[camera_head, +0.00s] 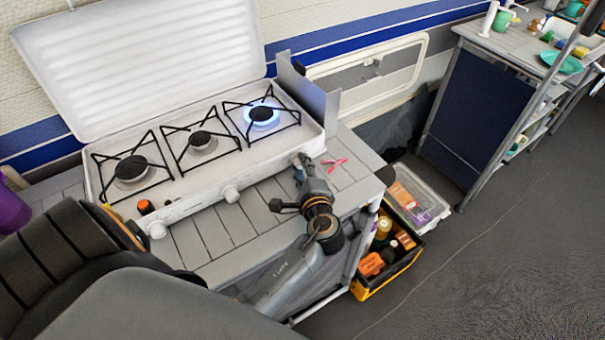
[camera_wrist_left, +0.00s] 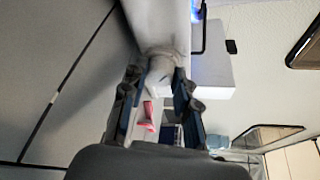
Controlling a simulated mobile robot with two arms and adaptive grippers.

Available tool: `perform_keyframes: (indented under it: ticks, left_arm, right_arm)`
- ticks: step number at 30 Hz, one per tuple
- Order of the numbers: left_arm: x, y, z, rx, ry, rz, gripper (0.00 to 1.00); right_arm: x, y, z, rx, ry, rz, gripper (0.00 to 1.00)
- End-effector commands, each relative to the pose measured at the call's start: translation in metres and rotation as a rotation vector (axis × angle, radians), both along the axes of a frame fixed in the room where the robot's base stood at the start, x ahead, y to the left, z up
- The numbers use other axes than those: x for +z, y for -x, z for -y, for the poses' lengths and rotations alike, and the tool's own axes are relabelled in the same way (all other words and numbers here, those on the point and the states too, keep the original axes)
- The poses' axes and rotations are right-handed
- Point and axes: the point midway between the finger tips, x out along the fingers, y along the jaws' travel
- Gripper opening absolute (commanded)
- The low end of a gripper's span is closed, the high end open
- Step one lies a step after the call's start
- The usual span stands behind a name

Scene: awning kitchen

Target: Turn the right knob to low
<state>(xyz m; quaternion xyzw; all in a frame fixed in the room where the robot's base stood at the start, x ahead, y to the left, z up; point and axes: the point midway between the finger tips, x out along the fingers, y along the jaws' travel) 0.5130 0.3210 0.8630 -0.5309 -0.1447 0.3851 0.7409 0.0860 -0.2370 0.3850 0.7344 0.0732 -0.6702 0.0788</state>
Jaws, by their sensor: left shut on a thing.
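A white three-burner camping stove (camera_head: 190,185) stands on the slatted counter with its lid up. The right burner (camera_head: 261,114) burns with a blue flame; the middle and left burners show no flame. The right knob is on the stove's front face, mostly hidden by my left gripper (camera_head: 302,163) in the head view. In the left wrist view the pale right knob (camera_wrist_left: 160,76) sits between the fingers of my left gripper (camera_wrist_left: 158,82), which is shut on it. The middle knob (camera_head: 231,194) and left knob (camera_head: 157,230) are free. My right gripper is not in view.
A small pink item (camera_head: 335,163) lies on the counter right of my gripper. An orange-topped item (camera_head: 146,207) stands near the left knob. A crate (camera_head: 372,288) with several goods stands on the floor at right. A table (camera_head: 505,42) stands beyond; the floor there is open.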

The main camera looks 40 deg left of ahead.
Motion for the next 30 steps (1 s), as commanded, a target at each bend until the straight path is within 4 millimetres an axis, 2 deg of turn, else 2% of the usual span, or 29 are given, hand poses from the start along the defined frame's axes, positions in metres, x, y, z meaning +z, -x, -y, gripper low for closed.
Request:
perform_keyframes:
  ticks: [1, 9, 29, 30]
  left_arm:
    - [-0.005, 0.0, -0.001, 0.002, 0.01, 0.031, 0.0]
    - [-0.004, 0.001, -0.002, 0.003, 0.06, 0.15, 0.0]
    - [-0.001, 0.001, -0.002, 0.004, 0.079, 0.197, 0.0]
    - [-0.001, 0.001, -0.002, 0.004, 0.079, 0.196, 0.38]
  right_arm:
    - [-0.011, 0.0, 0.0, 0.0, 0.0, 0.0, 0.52]
    - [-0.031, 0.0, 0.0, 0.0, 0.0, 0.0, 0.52]
    - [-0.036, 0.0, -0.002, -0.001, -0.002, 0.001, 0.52]
    - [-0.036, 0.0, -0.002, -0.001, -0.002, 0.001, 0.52]
